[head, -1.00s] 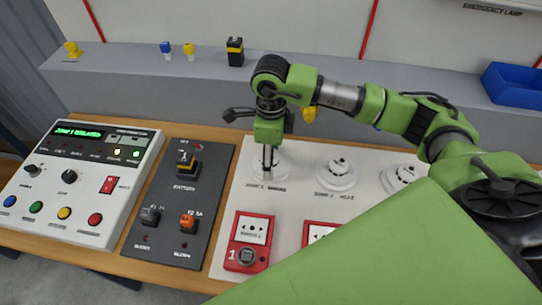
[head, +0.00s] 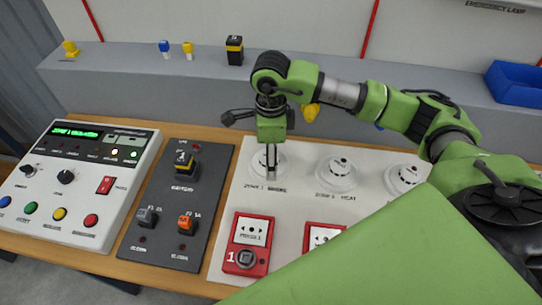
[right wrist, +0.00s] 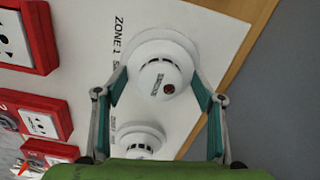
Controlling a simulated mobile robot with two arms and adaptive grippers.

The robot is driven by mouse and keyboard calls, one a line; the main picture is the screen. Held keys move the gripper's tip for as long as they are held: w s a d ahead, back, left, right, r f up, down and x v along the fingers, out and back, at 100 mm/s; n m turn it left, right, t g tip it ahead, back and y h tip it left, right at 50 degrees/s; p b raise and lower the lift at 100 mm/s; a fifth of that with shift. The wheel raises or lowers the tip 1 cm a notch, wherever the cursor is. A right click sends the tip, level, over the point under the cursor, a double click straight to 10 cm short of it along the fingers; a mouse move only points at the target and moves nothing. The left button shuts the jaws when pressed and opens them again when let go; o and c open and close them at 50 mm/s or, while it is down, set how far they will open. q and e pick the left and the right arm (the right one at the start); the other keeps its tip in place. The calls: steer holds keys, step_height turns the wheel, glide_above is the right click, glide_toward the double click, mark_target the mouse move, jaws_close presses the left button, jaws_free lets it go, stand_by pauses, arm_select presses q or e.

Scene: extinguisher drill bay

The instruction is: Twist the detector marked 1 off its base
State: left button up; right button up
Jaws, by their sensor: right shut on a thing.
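The detector marked 1 (head: 257,166) is a white round smoke detector on the white board, at the "ZONE 1 SMOKE" label. My right gripper (head: 271,173) points down over it and partly hides it. In the right wrist view the detector (right wrist: 160,82) has a dark red spot and sits between the two fingers of my right gripper (right wrist: 160,75), one on each side. The fingers are shut on its body. It still sits at its round white base (right wrist: 190,40); I cannot tell whether it has turned. My left gripper is not in view.
Two similar detectors stand to the right, the Zone 2 heat one (head: 337,173) and another (head: 404,179). Red call points (head: 248,243) line the board's front. A dark switch panel (head: 178,205) and a control panel (head: 82,180) lie left. A grey ledge (head: 130,80) runs behind.

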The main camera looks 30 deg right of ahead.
steer(key=shift+n+b, duration=0.55)
steer(key=shift+n, duration=0.15)
steer(key=shift+r, duration=0.15)
stand_by(0.3)
steer(key=shift+r+p, duration=1.35)
steer(key=shift+r, duration=1.5)
